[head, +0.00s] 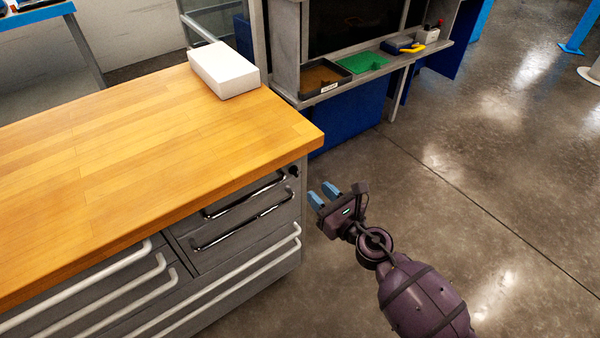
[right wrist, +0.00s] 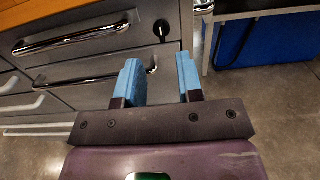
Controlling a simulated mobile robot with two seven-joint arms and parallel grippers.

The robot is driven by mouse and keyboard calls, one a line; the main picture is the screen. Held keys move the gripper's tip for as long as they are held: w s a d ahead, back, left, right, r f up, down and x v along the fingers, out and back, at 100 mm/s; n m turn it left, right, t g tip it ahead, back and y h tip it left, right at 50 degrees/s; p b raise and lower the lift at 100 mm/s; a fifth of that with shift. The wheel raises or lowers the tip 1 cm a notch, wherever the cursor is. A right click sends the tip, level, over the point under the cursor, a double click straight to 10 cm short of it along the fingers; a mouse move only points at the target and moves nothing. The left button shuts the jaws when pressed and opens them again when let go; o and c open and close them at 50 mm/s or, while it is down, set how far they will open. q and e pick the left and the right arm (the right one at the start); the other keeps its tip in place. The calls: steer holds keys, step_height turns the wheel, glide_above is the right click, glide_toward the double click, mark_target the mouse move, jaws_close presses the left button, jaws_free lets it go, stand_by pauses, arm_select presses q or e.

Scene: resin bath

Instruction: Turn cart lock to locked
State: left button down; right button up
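The cart lock (head: 294,171) is a small dark knob at the upper right corner of the grey cart's drawer front, just below the wooden top. In the right wrist view the lock (right wrist: 161,29) shows as a black knob with a small tab, ahead of the fingers and above the gap between them. Whether it is locked cannot be told. My right gripper (head: 321,194) has blue fingers, is open and empty, and is apart from the lock, just to its right and lower in the head view. It also shows in the right wrist view (right wrist: 160,80). My left gripper is not in view.
The grey drawer cart (head: 240,250) has a wooden top (head: 120,150) and several bar handles. A white box (head: 224,70) sits on top. A bench (head: 370,75) with a black tray (head: 325,77) and green mat (head: 352,62) stands behind.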

mark_target(297, 171)
steer(key=x, duration=0.8)
steer(key=shift+w+a+b, duration=0.1)
steer(key=shift+b, duration=0.3)
jaws_close()
